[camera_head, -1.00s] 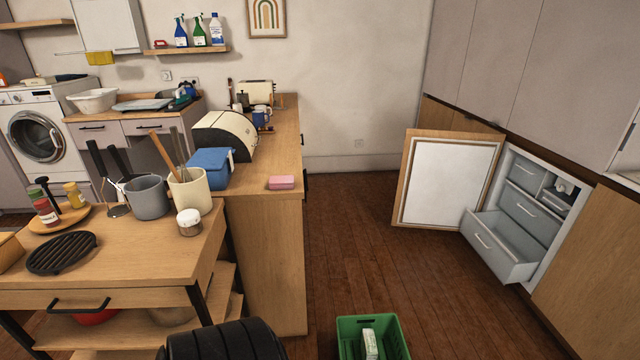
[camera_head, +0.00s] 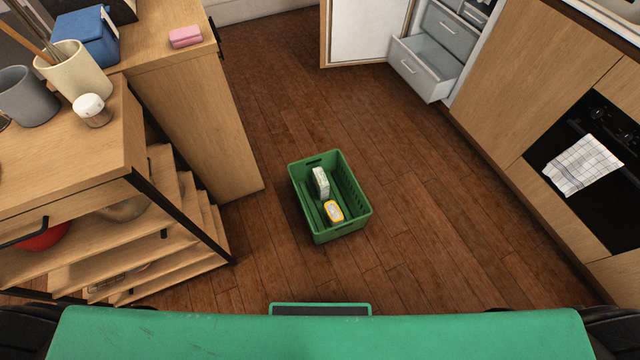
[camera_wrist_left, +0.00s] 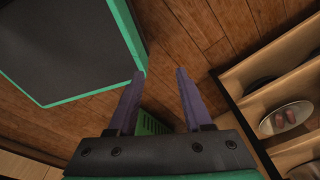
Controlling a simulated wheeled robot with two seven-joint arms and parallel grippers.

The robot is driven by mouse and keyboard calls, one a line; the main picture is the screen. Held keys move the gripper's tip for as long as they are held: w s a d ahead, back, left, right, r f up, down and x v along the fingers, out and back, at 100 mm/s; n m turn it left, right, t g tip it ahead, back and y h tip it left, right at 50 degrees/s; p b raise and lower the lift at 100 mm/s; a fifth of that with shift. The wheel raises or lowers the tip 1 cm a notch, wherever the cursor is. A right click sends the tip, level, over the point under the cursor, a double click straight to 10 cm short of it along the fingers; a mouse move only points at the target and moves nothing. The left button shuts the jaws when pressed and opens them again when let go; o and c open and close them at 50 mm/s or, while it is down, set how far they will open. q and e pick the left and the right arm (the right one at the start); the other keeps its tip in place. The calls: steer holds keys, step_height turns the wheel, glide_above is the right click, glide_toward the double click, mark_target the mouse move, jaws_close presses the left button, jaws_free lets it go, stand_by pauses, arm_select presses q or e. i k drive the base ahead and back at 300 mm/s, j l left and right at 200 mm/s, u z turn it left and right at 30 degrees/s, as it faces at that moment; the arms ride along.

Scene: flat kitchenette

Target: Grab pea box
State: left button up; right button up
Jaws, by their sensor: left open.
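A white-and-pale-green box (camera_head: 321,183) stands in an open green crate (camera_head: 352,228) on the floor; it may be the pea box, but its label is too small to read. A yellow-and-white pack (camera_head: 333,211) lies beside it, nearer to me. My left gripper (camera_wrist_left: 160,75) is open and empty in the left wrist view, its two purple-grey fingers pointing over the wooden floor. A bit of green slotted wall, seemingly the crate (camera_wrist_left: 152,125), shows between the finger bases. My right gripper is in neither view.
A wooden shelf cart (camera_head: 150,215) stands left of the crate. A freezer drawer (camera_head: 428,72) hangs open at the upper right, with its door (camera_head: 362,30) swung out. Oven and cabinets line the right side. The floor around the crate is clear.

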mark_target(321, 183)
steer(key=z, duration=0.95)
steer(key=i+j+z, duration=0.2)
steer(key=j, duration=0.35)
steer(key=j+z, duration=0.2)
steer(key=j, duration=0.35)
steer(key=i+j+z, duration=0.2)
steer(key=j, duration=0.4)
steer(key=k+l, duration=0.05)
steer(key=k, duration=0.05)
